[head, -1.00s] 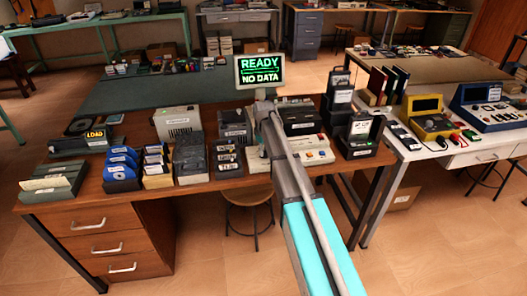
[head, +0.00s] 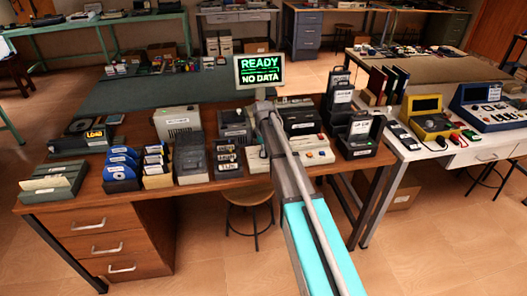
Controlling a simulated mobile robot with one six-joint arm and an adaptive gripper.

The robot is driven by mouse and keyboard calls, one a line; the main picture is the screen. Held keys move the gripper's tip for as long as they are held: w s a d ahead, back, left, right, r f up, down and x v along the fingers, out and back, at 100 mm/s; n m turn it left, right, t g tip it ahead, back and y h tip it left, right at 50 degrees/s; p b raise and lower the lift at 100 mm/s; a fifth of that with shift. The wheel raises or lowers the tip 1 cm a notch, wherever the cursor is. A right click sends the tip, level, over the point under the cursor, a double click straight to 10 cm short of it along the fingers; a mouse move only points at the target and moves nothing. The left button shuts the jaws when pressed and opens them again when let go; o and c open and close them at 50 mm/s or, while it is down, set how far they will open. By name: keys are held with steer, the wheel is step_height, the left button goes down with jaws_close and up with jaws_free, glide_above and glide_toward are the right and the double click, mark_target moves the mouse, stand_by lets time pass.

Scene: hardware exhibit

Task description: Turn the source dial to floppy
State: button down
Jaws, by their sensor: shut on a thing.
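The beige console (head: 318,157) with small coloured buttons sits at the front right of the brown desk.
Left of the console are a small labelled rack (head: 227,158), a grey box (head: 190,160) and blue floppy disks (head: 122,162). Black labelled cases (head: 360,135) stand close on the right. A stool (head: 249,195) is under the desk.

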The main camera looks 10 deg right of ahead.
steer(key=c, duration=0.6)
jaws_free()
steer(key=shift+m, duration=0.4)
